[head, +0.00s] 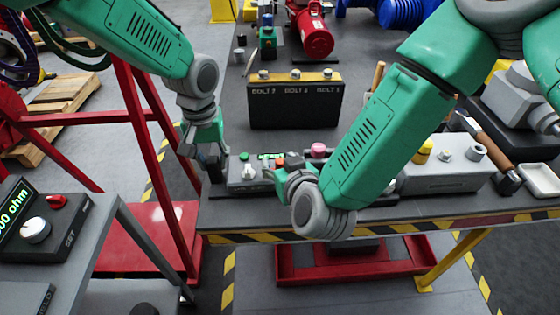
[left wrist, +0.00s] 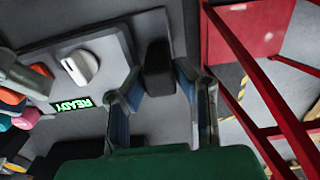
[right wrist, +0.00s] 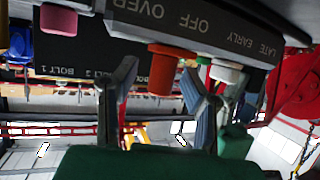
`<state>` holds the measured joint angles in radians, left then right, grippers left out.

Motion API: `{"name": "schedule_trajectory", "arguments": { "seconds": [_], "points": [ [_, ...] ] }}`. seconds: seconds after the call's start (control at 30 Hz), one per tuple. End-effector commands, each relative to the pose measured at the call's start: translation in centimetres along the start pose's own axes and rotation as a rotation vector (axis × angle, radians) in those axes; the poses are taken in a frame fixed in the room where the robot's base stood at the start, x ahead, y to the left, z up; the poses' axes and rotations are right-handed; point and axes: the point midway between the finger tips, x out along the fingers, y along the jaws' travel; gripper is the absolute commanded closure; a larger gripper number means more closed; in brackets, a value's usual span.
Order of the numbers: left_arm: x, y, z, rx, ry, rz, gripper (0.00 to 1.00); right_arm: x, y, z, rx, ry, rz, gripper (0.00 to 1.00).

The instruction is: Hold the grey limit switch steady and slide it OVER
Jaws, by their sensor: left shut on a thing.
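My left gripper (head: 210,160) stands at the left end of the grey control panel (head: 235,183). In the left wrist view, its fingers (left wrist: 158,85) are around a dark grey block (left wrist: 158,68), which looks like the limit switch, beside the panel's white knob (left wrist: 80,67) and green READY display (left wrist: 72,104). My right gripper (head: 275,178) is at the panel's front edge. In the right wrist view, its fingers (right wrist: 157,75) are spread on either side of an orange knob (right wrist: 160,75), with gaps visible. The panel there reads OVER, OFF, EARLY and LATE (right wrist: 200,25).
A black box with bolt labels (head: 295,105) stands behind the panel. A pink button (head: 318,150) is at the panel's right. A grey box (head: 445,178), a hammer (head: 490,150) and a white tray (head: 540,180) are further right. The bench's striped front edge (head: 265,237) is close.

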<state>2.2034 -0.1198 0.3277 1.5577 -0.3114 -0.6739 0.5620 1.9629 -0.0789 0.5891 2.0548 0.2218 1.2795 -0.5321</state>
Motion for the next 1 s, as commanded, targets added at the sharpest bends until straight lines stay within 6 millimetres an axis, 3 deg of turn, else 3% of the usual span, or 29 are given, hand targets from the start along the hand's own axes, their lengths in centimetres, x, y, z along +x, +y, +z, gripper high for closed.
{"name": "schedule_trajectory", "arguments": {
  "seconds": [0.2, 0.3, 0.33, 0.53, 0.8, 1.0],
  "points": [
    [0.1, 0.0, 0.2, 0.000, -0.004, -0.001, 1.00, 0.0, 0.0, 0.0, 0.000, 0.000, 0.000, 0.61],
    [0.1, 0.0, 0.2, 0.000, -0.004, -0.001, 1.00, 0.0, 0.0, 0.0, 0.000, 0.000, 0.001, 0.96],
    [0.1, 0.0, 0.2, 0.001, -0.004, -0.001, 1.00, 0.0, 0.0, 0.0, 0.000, 0.000, 0.001, 1.00],
    [0.1, 0.0, 0.2, 0.001, -0.004, -0.001, 1.00, -0.1, 0.3, 0.0, 0.000, 0.000, 0.001, 1.00],
    [0.2, -0.1, 0.1, 0.001, -0.004, -0.002, 1.00, -0.8, 3.4, 0.3, -0.001, 0.001, 0.003, 1.00],
    [0.2, -0.2, 0.1, 0.000, -0.004, -0.004, 1.00, -0.8, 3.6, 0.3, 0.000, 0.001, 0.006, 1.00]
  ]
}}
